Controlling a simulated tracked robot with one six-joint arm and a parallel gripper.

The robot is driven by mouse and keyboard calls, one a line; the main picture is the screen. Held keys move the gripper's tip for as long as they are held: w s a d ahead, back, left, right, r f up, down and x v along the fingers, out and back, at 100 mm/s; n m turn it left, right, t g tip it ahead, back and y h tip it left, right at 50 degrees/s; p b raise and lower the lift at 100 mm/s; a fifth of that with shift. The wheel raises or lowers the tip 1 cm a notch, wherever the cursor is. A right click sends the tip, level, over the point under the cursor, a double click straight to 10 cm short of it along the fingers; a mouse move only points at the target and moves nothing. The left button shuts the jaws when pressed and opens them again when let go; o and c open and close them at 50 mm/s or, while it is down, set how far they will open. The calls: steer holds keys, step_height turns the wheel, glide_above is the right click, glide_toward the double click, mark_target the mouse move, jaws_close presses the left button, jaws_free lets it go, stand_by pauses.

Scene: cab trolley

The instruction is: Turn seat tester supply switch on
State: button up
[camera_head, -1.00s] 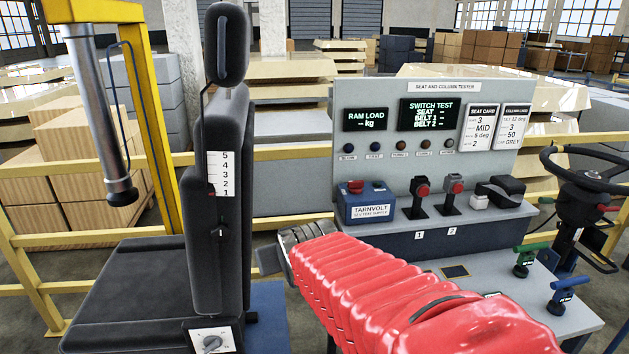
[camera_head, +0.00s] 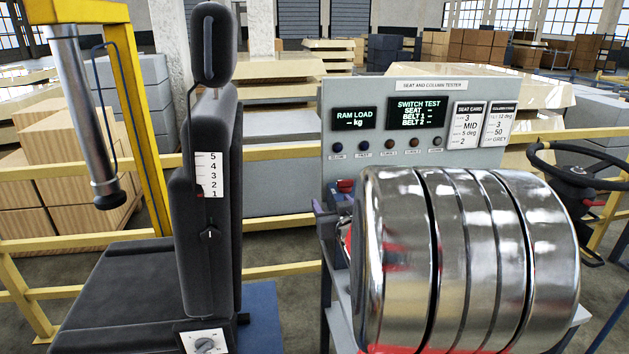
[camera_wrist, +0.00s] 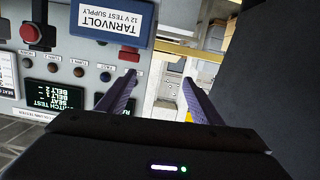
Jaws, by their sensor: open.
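The seat tester supply is a blue box labelled TARNVOLT, upside down in the wrist view (camera_wrist: 112,24). Its red switch (camera_wrist: 129,54) shows at the box's edge, close to the tip of one finger. In the head view the red switch (camera_head: 346,186) peeks out at the left of my shiny metal arm link, which hides most of the box. Whether the switch is on or off cannot be told. My gripper (camera_wrist: 161,78) is open and empty, its two dark fingers apart. I cannot tell whether a finger touches the switch.
The tester panel (camera_head: 474,150) stands behind the box, with lit displays (camera_head: 417,113) and small lamps. A red-buttoned buckle (camera_wrist: 38,36) is near the box in the wrist view. The black seat (camera_head: 210,240) stands left, the steering wheel (camera_head: 575,165) right. Yellow rails run behind.

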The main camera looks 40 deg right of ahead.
steer(key=t, duration=0.1)
glide_toward(346, 181)
steer(key=s+a+f, duration=0.1)
steer(key=s+a, duration=0.1)
steer(key=a, duration=0.1)
steer(key=shift+s+d+f+m+t+h, duration=0.1)
steer(key=shift+s+d+m+t+h, duration=0.2)
steer(key=shift+d+t+h, duration=0.25)
steer(key=shift+w, duration=0.1)
steer(key=x, duration=1.3)
steer(key=shift+w+d+f, duration=0.1)
steer(key=shift+w+d, duration=0.15)
steer(key=shift+w, duration=0.05)
